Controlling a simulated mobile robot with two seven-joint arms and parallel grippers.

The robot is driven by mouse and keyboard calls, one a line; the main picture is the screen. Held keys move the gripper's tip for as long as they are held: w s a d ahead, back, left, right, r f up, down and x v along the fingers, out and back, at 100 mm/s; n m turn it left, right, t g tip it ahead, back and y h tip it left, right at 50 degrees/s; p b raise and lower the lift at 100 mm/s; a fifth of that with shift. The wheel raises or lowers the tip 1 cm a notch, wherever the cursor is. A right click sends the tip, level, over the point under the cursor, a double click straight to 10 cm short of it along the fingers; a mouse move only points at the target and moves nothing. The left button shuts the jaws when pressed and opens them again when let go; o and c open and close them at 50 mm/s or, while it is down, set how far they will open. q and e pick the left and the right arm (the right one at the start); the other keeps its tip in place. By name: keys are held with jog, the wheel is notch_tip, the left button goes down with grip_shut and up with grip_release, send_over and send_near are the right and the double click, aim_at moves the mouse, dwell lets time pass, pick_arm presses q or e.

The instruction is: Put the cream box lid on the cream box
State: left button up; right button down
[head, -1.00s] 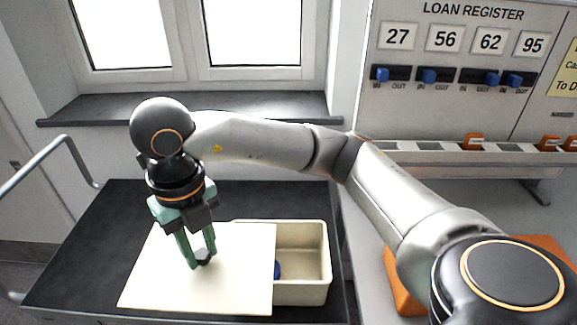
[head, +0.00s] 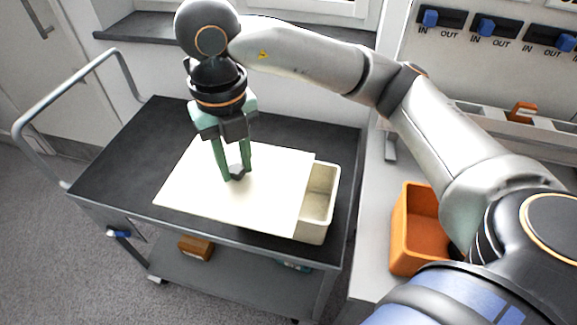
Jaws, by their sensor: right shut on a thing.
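The cream box lid (head: 275,190) is a flat pale sheet. My right gripper (head: 236,174), with green fingers, is shut on the small dark knob at its middle. The cream box (head: 313,232) stands on the cart's dark top. The lid hides most of the box, and only its right end shows, open, past the lid's right edge. The lid reaches well to the left of the box's visible part. I cannot tell whether the lid touches the box or hovers above it. My left gripper is not in view.
The black cart top (head: 110,165) is clear to the left of the lid. A cart handle (head: 75,85) rises at the left. An orange bin (head: 416,245) stands on the grey bench at right. A brown box (head: 195,248) lies on the cart's lower shelf.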

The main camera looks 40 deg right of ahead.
aim_at(267, 153)
jog(key=d+f, duration=0.1)
jog(key=d, duration=0.1)
jog(key=w+d+f, duration=0.1)
jog(key=d, duration=0.1)
jog(key=d+f, duration=0.1)
jog(key=d, duration=0.1)
jog(key=shift+w+d, duration=0.35)
jog(key=shift+d, duration=0.05)
jog(key=d+f, duration=0.2)
jog(key=w+d+f, duration=0.1)
jog(key=f, duration=0.2)
jog(key=shift+d, duration=0.4)
jog(key=f, duration=0.2)
jog(key=d+f, duration=0.1)
jog(key=f, duration=0.1)
jog(key=shift+w+f, duration=0.1)
jog(key=shift+w, duration=0.05)
jog(key=shift+f, duration=0.1)
